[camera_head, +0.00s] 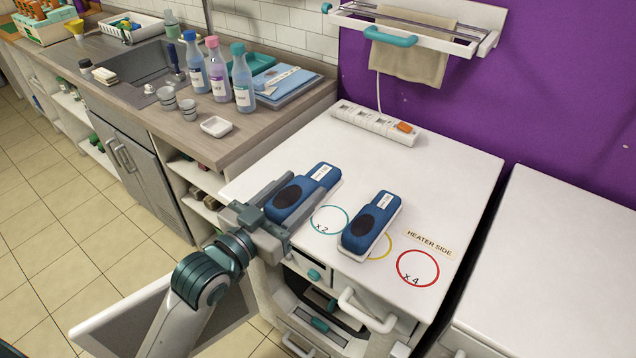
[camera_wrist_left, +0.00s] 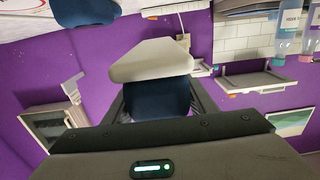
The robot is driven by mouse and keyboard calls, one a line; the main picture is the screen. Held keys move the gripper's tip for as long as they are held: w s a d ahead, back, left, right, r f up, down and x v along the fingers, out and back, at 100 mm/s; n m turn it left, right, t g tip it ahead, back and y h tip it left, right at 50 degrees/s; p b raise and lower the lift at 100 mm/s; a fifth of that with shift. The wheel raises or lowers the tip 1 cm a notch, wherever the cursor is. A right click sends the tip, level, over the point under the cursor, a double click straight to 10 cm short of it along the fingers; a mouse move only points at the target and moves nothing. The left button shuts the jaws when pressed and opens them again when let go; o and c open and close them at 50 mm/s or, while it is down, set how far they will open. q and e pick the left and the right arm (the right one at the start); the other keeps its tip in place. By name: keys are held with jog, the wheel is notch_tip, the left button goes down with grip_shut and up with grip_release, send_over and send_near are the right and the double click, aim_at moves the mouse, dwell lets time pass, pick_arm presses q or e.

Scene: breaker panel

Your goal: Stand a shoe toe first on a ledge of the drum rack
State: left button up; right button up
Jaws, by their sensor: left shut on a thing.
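My left gripper (camera_head: 267,213) is shut on one blue shoe (camera_head: 312,184) with a dark oval opening and white label. It is over the left part of the white top; whether it touches is unclear. In the left wrist view this shoe (camera_wrist_left: 160,101) sits between the fingers, its pale sole (camera_wrist_left: 150,60) showing. A second blue shoe (camera_head: 371,222) lies on the white top, right of the held one, partly over a yellow ring. It seems to show at the top of the left wrist view (camera_wrist_left: 86,12). I cannot make out the drum rack with certainty. My right gripper is not in view.
The white top (camera_head: 455,165) carries a power strip (camera_head: 374,124), a teal ring (camera_head: 329,219) and a red ring (camera_head: 417,268). Below it are open compartments and a white handle (camera_head: 366,311). Bottles (camera_head: 242,78) stand on the counter at left. The back right of the top is clear.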

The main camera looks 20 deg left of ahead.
pick_arm(q)
jog(key=shift+w+r, duration=0.1)
jog(key=shift+r, duration=0.05)
jog(key=shift+s+r, duration=0.1)
jog(key=shift+s, duration=0.1)
jog(key=shift+w, duration=0.1)
